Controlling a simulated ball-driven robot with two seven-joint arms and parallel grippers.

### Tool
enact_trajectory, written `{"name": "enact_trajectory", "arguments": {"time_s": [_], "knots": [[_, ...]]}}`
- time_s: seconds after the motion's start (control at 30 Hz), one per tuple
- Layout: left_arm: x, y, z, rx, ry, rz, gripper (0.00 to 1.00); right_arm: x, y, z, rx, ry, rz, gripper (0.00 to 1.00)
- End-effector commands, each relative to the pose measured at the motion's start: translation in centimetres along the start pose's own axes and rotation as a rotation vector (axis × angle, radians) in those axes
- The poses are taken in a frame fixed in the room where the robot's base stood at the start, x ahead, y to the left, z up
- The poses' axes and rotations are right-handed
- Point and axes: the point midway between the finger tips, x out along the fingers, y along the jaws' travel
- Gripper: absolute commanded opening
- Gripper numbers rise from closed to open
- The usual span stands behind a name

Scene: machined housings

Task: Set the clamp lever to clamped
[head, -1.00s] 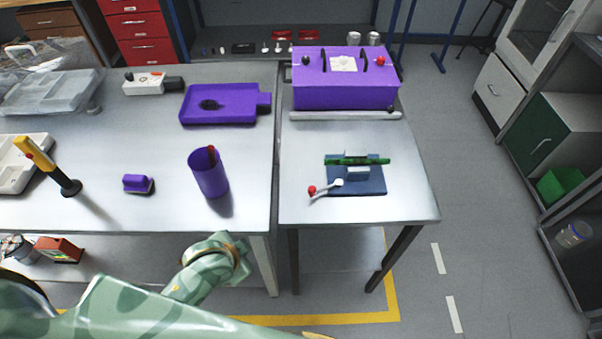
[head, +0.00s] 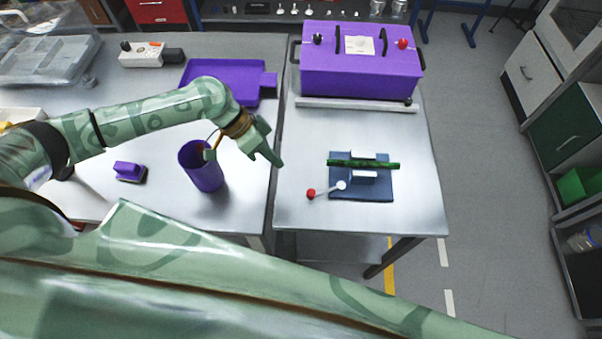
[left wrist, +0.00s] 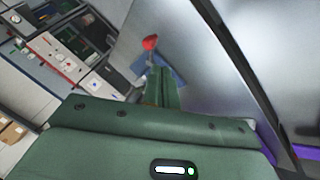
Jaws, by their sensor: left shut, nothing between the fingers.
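The red ball (left wrist: 150,43) also shows in the left wrist view, just beyond my fingertips. My left gripper (head: 277,162) is shut and empty, left of and above the lever, apart from it. My right gripper is not in view.
A purple box (head: 360,75) with black handles stands at the back of the right table, behind a pale rail. A purple cup (head: 203,175) stands under my left forearm, near a purple tray (head: 250,92). The table around the fixture is clear.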

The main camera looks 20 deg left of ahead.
Motion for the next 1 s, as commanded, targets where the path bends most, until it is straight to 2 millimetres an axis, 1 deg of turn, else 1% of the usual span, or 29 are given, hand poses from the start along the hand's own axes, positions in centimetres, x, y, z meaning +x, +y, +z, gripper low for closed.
{"name": "enact_trajectory", "arguments": {"time_s": [0.03, 0.1, 0.27, 0.37, 0.43, 0.6, 0.7, 0.83, 1.0], "knots": [[0.0, 0.0, 0.0, 0.001, 0.001, 0.0, 0.0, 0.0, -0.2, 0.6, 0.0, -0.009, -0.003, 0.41], [0.0, 0.0, 0.0, 0.001, 0.001, 0.0, 0.0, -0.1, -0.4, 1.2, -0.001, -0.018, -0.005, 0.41], [0.7, 0.0, 0.0, 0.001, 0.001, 0.001, 0.0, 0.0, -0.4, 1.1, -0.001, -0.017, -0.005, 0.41], [2.0, 0.1, 0.0, 0.002, 0.0, 0.003, 0.0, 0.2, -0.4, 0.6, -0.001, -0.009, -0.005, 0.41], [3.3, 0.1, 0.0, 0.001, 0.0, 0.003, 0.0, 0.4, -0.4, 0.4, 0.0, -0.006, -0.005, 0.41], [6.5, 0.0, 0.0, 0.001, 0.001, 0.002, 0.0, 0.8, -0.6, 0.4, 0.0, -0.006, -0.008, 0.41], [8.1, 0.0, 0.0, 0.001, 0.001, 0.001, 0.0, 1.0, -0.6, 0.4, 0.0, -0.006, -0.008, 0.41], [9.4, 0.0, 0.0, 0.002, 0.001, 0.0, 0.0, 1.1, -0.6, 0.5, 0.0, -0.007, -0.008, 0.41], [10.1, 0.1, -0.1, 0.003, 0.001, 0.0, 0.0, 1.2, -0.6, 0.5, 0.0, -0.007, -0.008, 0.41]]}}
